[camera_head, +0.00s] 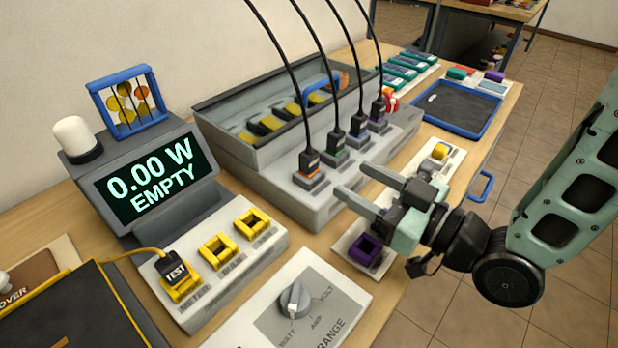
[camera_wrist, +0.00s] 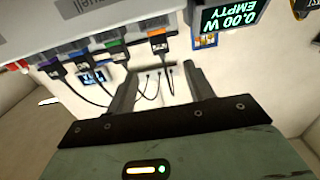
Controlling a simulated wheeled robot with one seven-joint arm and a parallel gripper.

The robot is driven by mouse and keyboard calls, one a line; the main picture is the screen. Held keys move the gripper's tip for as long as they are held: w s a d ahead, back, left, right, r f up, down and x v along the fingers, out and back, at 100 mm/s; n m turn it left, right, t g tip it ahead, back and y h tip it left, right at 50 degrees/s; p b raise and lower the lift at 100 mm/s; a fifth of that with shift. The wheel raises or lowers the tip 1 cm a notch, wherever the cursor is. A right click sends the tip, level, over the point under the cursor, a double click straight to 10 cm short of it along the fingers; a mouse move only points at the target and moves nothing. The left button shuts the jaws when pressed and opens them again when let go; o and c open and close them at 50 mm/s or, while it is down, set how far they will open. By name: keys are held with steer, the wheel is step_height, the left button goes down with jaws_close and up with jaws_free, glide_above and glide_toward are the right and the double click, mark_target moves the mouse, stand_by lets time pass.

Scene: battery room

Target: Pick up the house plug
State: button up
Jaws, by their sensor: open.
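Several black plugs on black cords stand in a row of coloured sockets on a grey strip (camera_head: 292,205). The nearest has an orange socket (camera_head: 309,172), followed by green (camera_head: 336,148), blue (camera_head: 358,137) and purple (camera_head: 377,116) ones. I cannot read which is the house plug. A black plug marked TEST (camera_head: 176,269) sits in a yellow socket on the meter. My gripper (camera_head: 352,178) is open and empty, to the right of the orange-socket plug and apart from it. In the wrist view, my gripper (camera_wrist: 163,82) has its fingers spread below the orange-socket plug (camera_wrist: 158,42).
The meter screen (camera_head: 150,178) reads 0.00 W EMPTY. Two empty yellow sockets (camera_head: 217,250) lie beside the TEST plug. A purple socket block (camera_head: 366,250) lies under my gripper. A range dial (camera_head: 294,299) is in front. A blue-rimmed tray (camera_head: 489,118) stands at the back right. Cords rise above the plugs.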

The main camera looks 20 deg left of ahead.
mark_target(315, 155)
steer(key=x, duration=0.5)
steer(key=shift+s+r, duration=0.15)
steer(key=shift+p+x, duration=0.7)
steer(key=shift+x, duration=2.25)
steer(key=shift+r, duration=0.15)
steer(key=shift+c, duration=0.3)
steer(key=c, duration=1)
